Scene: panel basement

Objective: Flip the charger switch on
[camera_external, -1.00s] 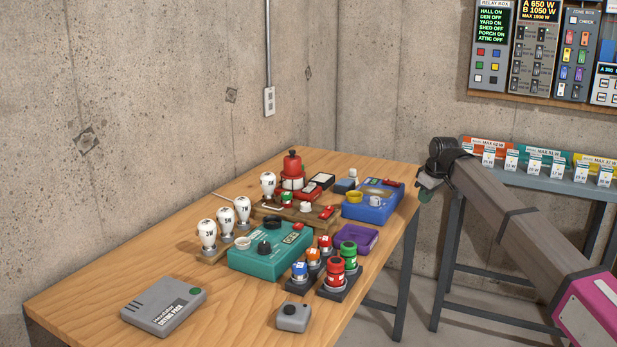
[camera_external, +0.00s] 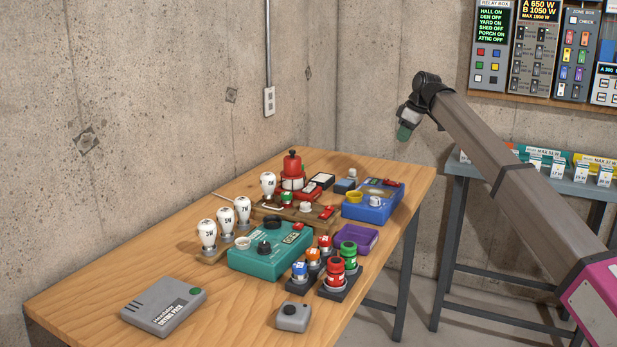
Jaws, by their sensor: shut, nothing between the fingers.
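No label that reads charger is legible, so I cannot tell for sure which device it is. A blue box (camera_external: 366,212) at the table's back right has a yellow ring, a pale knob and a small red switch (camera_external: 393,183) on its right edge. A teal box (camera_external: 262,262) in the middle has a dark knob, a pale round part and a small red part (camera_external: 298,226). I cannot read any switch's position. My gripper (camera_external: 403,133) is shut and empty, pointing down in the air above the table's far right corner, apart from everything.
White bulbs (camera_external: 208,232) stand at the table's left. Red, orange, green and blue canisters (camera_external: 335,269) stand in dark bases in front. A grey pack (camera_external: 163,305) and a small grey box (camera_external: 293,316) lie nearest. The table's front left (camera_external: 85,290) is bare.

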